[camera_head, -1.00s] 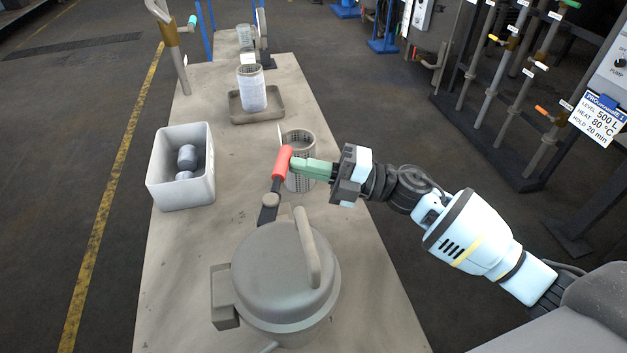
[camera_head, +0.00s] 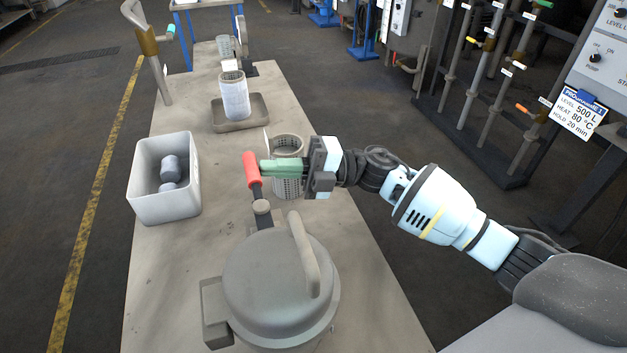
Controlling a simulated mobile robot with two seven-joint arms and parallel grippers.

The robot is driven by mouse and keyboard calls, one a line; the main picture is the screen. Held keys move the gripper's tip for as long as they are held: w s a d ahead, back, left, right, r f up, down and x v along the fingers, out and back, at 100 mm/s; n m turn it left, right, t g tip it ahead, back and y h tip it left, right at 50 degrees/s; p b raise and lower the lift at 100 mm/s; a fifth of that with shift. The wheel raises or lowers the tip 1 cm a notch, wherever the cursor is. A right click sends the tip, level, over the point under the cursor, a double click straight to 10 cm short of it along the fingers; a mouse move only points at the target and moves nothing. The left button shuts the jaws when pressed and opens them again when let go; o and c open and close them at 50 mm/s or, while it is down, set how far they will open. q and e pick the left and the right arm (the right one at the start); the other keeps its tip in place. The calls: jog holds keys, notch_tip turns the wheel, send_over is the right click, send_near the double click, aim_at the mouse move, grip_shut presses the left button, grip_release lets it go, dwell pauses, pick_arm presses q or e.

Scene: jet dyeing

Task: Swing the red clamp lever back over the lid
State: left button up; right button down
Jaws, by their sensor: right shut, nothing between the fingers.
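The red clamp lever (camera_head: 252,170) stands up from a dark arm on a round pivot at the far side of the pot, pointing away from the lid. The grey lid (camera_head: 272,282) with its bar handle sits closed on the round pot near the front of the table. My right gripper (camera_head: 266,169) is shut with nothing between its green fingers. Its fingertips are at the right side of the red grip, touching it or very close; I cannot tell which. My left gripper is not in view.
A perforated metal cylinder (camera_head: 288,182) stands just behind my right gripper. A white bin (camera_head: 145,206) with grey rolls stands at the left. A tray (camera_head: 262,112) holding a white-wrapped cylinder (camera_head: 235,98) lies farther back. The left front tabletop is clear.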

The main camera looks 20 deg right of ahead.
jog(key=b+v, duration=0.1)
jog(key=v, duration=0.7)
jog(key=shift+b, duration=0.3)
jog(key=shift+a, duration=0.1)
